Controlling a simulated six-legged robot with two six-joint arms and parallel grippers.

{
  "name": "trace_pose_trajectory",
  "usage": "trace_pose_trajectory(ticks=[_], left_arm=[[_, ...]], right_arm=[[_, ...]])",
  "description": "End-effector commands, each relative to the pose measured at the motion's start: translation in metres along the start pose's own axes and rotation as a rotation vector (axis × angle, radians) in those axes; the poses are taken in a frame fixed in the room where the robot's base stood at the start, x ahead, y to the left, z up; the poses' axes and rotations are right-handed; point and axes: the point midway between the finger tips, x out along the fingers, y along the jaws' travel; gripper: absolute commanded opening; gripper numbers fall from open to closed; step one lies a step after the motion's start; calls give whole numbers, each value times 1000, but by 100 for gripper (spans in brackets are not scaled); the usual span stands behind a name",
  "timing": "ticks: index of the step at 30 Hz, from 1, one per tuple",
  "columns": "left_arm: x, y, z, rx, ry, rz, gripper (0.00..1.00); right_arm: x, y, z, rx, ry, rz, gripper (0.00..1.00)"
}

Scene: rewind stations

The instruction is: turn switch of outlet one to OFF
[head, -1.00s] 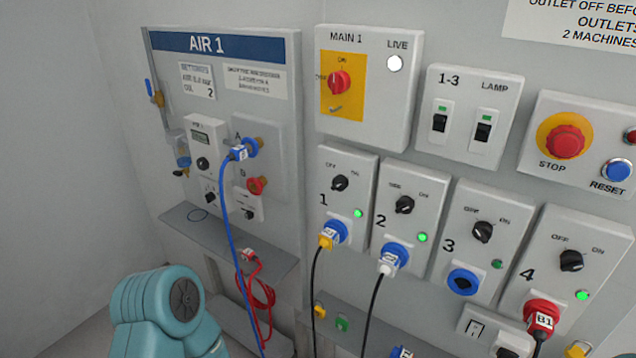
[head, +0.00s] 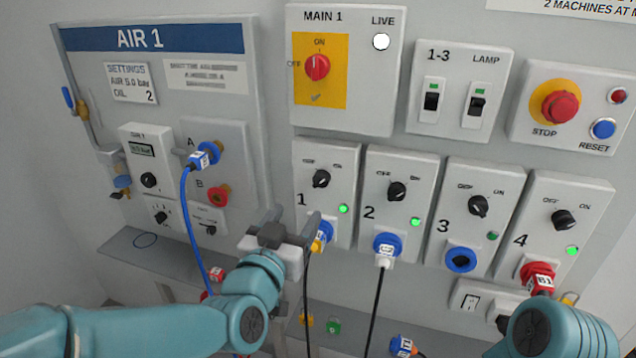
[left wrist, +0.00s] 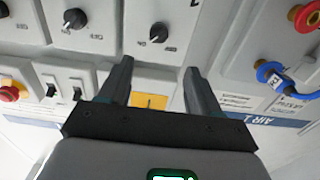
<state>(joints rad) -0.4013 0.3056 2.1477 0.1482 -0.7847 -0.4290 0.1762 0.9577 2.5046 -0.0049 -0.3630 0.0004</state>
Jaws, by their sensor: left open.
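Outlet one's switch is a black rotary knob (head: 321,178) on the light-grey panel marked 1 (head: 338,207). Its pointer seems turned towards ON, and the green lamp (head: 344,209) below it is lit. My left gripper (head: 294,225) is open and empty, in front of the lower left of that panel, below the knob. It partly hides outlet one's blue socket (head: 326,230). In the left wrist view, upside down, the knob (left wrist: 158,33) lies beyond and between the open fingers (left wrist: 158,72), apart from them. My right gripper is out of view.
Outlet two's knob (head: 397,191) is close on the right. A black cable (head: 306,290) hangs from outlet one, and a blue hose (head: 190,225) hangs left of my gripper. The MAIN 1 box (head: 372,75) is above. A grey shelf (head: 125,252) juts out at the left.

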Motion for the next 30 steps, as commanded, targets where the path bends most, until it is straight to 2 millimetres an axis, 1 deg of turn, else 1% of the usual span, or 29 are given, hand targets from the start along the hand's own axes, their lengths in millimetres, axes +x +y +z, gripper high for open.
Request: trace_pose_trajectory(ticks=[1, 3, 9, 12, 15, 18, 21, 28, 29, 30], left_arm=[[14, 2, -2, 0, -2, 0, 63], [31, 4, -2, 0, -4, 1, 63], [78, 8, -1, 0, -4, 3, 63], [97, 9, -1, 0, -3, 2, 63], [112, 8, 0, -1, -3, 2, 63], [120, 8, 1, -1, -4, 2, 63], [124, 7, 1, -1, -3, 2, 63], [124, 5, 1, -1, -3, 2, 63], [124, 5, 1, -1, -3, 2, 60], [124, 5, 1, -1, -3, 2, 47]], right_arm=[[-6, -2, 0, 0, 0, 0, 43], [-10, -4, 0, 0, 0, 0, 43], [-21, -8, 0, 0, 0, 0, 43], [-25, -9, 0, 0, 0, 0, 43], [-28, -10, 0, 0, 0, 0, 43], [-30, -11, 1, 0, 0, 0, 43], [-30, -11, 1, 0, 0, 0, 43], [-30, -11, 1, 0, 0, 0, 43], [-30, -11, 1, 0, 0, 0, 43], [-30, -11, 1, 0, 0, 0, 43]])
